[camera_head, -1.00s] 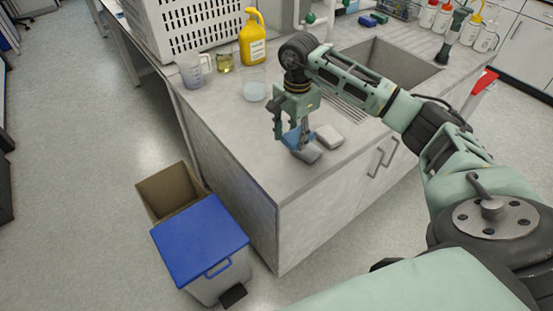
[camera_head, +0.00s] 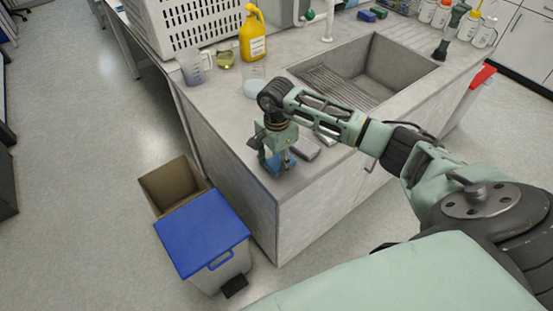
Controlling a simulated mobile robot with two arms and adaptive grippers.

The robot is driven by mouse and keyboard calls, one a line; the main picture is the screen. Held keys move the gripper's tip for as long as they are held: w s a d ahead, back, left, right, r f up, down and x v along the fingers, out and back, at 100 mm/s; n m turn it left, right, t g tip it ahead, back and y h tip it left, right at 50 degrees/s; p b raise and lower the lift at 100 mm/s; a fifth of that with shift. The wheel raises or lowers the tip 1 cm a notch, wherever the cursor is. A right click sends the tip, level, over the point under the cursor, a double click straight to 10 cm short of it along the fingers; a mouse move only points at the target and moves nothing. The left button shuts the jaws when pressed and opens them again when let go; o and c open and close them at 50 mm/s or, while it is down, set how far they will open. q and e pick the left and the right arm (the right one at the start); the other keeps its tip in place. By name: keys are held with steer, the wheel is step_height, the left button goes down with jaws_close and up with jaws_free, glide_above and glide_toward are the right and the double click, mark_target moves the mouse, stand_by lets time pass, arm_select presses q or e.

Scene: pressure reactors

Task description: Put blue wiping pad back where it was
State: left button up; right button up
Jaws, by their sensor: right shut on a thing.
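My right gripper (camera_head: 273,164) points down at the near left corner of the counter (camera_head: 223,111). It is shut on the blue wiping pad (camera_head: 284,164), which shows low between and beside its fingers. The fingers and wrist hide part of the pad, and I cannot tell whether it touches the counter. A grey pad (camera_head: 306,149) lies just right of the gripper. Another light pad (camera_head: 326,139) is partly hidden behind my right arm. My left gripper is out of view.
A beaker (camera_head: 252,84), a jug (camera_head: 191,68) and a yellow bottle (camera_head: 252,36) stand behind the gripper. The sink (camera_head: 389,62) is to the right. A blue-lidded bin (camera_head: 201,234) and an open box (camera_head: 172,185) stand on the floor by the counter's left side.

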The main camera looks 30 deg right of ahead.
mark_target(276, 162)
steer(key=shift+f, duration=0.2)
steer(key=o, duration=1)
steer(key=shift+r, duration=0.1)
steer(key=shift+r, duration=0.15)
steer(key=shift+w+r, duration=0.1)
steer(key=shift+r, duration=0.2)
step_height(276, 162, up, 11)
steer(key=b, duration=0.3)
steer(key=shift+r, duration=0.15)
